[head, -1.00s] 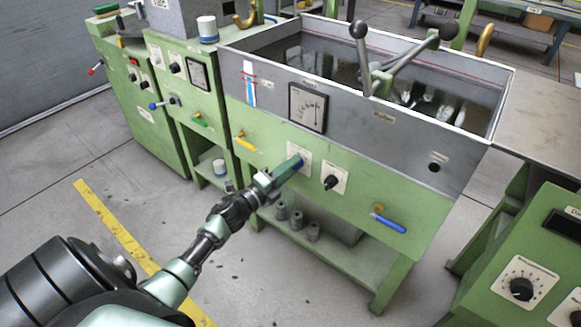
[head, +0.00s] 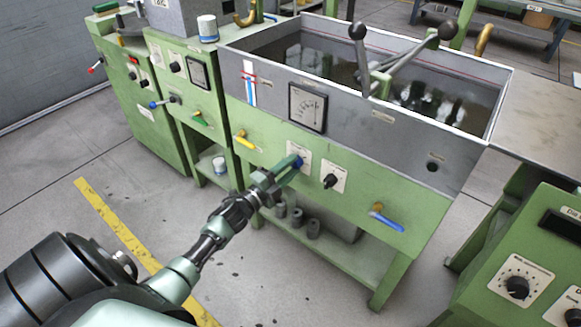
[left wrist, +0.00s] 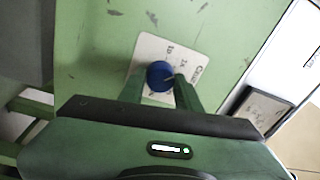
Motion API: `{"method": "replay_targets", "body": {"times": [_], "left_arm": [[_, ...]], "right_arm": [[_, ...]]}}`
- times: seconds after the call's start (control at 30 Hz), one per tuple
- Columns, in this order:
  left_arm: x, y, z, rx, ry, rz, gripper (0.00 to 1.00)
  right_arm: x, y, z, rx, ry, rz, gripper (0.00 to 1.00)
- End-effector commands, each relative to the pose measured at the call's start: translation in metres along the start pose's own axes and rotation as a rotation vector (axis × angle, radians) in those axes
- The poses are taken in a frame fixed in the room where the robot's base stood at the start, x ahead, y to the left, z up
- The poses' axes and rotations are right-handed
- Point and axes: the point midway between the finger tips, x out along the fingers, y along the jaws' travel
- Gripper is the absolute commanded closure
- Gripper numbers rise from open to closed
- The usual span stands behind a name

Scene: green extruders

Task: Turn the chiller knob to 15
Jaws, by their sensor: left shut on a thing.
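The chiller knob is a blue round knob (left wrist: 159,74) on a white label plate (left wrist: 190,62) on the green front panel of the tank unit. In the head view the plate (head: 304,150) shows, and a bit of blue shows at the fingertips. My left gripper (head: 293,164) reaches in from the lower left, with its green fingers at the panel. In the left wrist view the fingers (left wrist: 158,88) are on either side of the knob, shut on it. The plate's numbers are too small and partly covered to read surely. My right gripper is not in view.
A black knob (head: 330,181) on its own plate sits just right. A yellow-handled valve (head: 246,141) is to the left and a blue-handled valve (head: 386,219) lower right. A gauge (head: 308,108) is above. Grey cylinders (head: 297,217) stand on the shelf below.

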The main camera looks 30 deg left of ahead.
Motion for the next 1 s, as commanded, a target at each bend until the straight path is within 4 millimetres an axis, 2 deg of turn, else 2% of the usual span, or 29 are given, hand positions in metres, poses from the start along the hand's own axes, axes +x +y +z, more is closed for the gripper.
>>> {"method": "replay_targets", "body": {"times": [0.13,0.17,0.23,0.53,0.63,0.77,1.0], "left_arm": [[0.000,0.001,0.001,0.000,-0.002,0.001,1.00],[0.000,0.001,0.001,0.001,-0.002,0.001,0.64],[0.000,0.001,0.001,0.001,-0.002,0.001,0.45],[-0.001,0.000,0.000,0.001,-0.001,0.001,0.45],[-0.006,0.001,0.000,0.001,0.000,0.002,0.45],[-0.026,0.001,0.000,0.001,-0.001,0.003,0.45],[-0.065,0.001,0.000,0.001,-0.001,0.003,0.45]], "right_arm": [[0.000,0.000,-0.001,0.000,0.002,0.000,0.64],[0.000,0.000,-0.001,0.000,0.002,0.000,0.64],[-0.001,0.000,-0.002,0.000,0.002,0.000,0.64],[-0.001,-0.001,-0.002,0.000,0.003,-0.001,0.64],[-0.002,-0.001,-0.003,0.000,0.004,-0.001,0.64],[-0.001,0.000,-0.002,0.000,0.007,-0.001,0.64],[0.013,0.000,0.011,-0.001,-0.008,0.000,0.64]]}}
